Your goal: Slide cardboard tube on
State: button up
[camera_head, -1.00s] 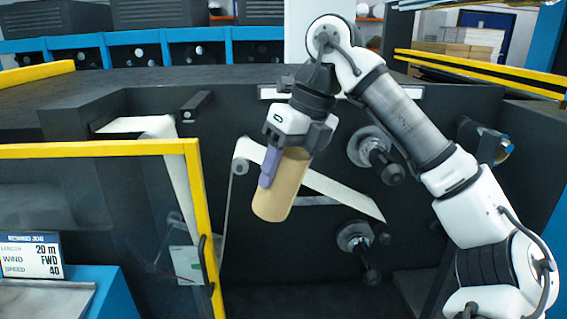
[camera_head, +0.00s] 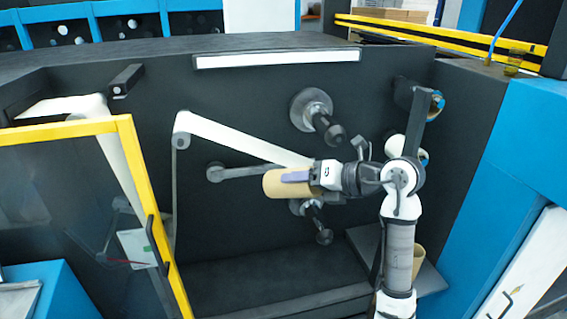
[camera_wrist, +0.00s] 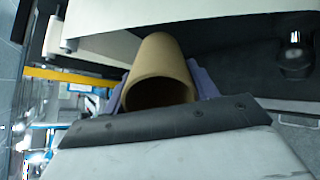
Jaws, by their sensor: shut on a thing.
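A tan cardboard tube (camera_head: 270,184) is held roughly level in front of the machine, one end pointing left in the head view. My gripper (camera_head: 296,177) is shut on the tube, with a purple finger along its side. In the wrist view the hollow tube (camera_wrist: 163,58) sits between the purple fingers, its open end toward the camera. An upper spindle (camera_head: 318,116) juts from the dark panel. A lower spindle (camera_head: 320,232) is just below the tube and partly hidden by it. The tube is apart from the upper spindle; its gap to the lower one is unclear.
A white web (camera_head: 235,138) runs from a roller (camera_head: 182,141) down toward the tube. A yellow-framed door (camera_head: 135,140) stands at left. Another tan tube (camera_head: 418,262) stands behind my arm at right. The dark floor of the bay (camera_head: 270,278) is clear.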

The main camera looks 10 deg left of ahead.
jog(key=s+d+f+m+t+h, duration=0.3)
jog(key=d+f+t, duration=0.35)
jog(key=f, duration=0.65)
jog(key=s+d+f+m+t+h, duration=0.25)
jog(key=d+f+m+t, duration=0.35)
jog(key=f, duration=0.7)
jog(key=b, duration=0.3)
send_near(320, 228)
jog(key=shift+w+d+f+g+y, duration=0.35)
jog(key=shift+w+d+f+g, duration=0.15)
jog(key=shift+w+f, duration=0.4)
jog(key=shift+p+x, duration=0.6)
jog(key=shift+x, duration=0.55)
jog(key=shift+p+x, duration=0.9)
jog(key=shift+x, duration=3.4)
jog(key=o, duration=1.1)
jog(key=shift+c, duration=0.2)
